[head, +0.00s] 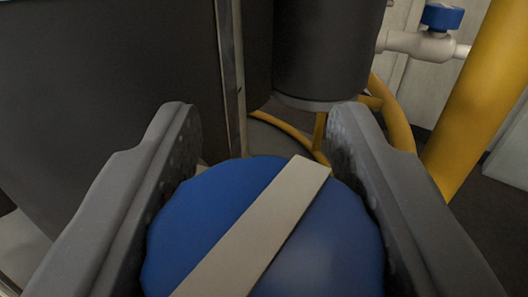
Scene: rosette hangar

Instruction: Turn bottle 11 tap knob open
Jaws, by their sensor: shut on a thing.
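A round blue tap knob (325,245) with a pale grey bar (255,228) across its top fills the lower middle of the head view. The bar runs diagonally, from lower left to upper right. My gripper (264,140) has one dark grey finger on each side of the knob and is shut on it. The knob's lower edge is cut off by the frame, and the valve body under it is hidden. No bottle number shows, so I cannot tell which bottle this knob belongs to.
A dark panel (100,90) with a metal edge stands at left. A dark cylinder (325,45) hangs behind the knob, with yellow tubes (395,115) around it. A thick yellow post (480,100) stands at right. Another blue knob (442,17) sits on a white valve (420,45).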

